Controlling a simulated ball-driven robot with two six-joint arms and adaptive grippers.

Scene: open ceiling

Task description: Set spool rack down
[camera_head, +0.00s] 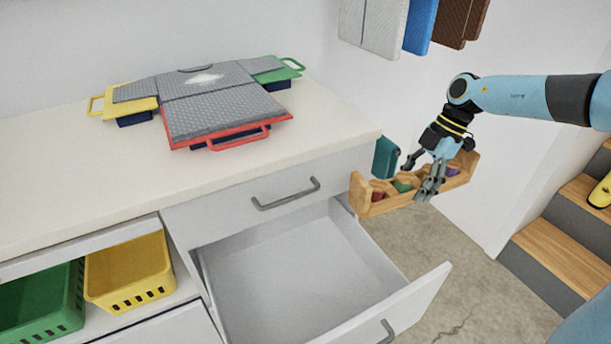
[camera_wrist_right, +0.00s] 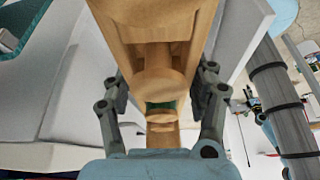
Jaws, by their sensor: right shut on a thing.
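The spool rack (camera_head: 376,208) is a light wooden tray with raised ends, holding red, green and purple spools. My right gripper (camera_head: 420,181) is shut on the rack and holds it in the air, just right of the open drawer (camera_head: 290,274). The rack is close to the cabinet's right corner in the head view. In the right wrist view the rack's wood (camera_wrist_right: 155,22) lies between the two fingers of my right gripper (camera_wrist_right: 160,100). My left gripper is out of view.
The white counter (camera_head: 330,125) carries grey mats with red, yellow and green handled frames (camera_head: 238,138). The drawer is empty. Yellow (camera_head: 128,270) and green (camera_head: 40,305) baskets sit on the lower shelf. A teal item (camera_head: 386,157) hangs beside the counter. Wooden stairs (camera_head: 560,248) stand at the right.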

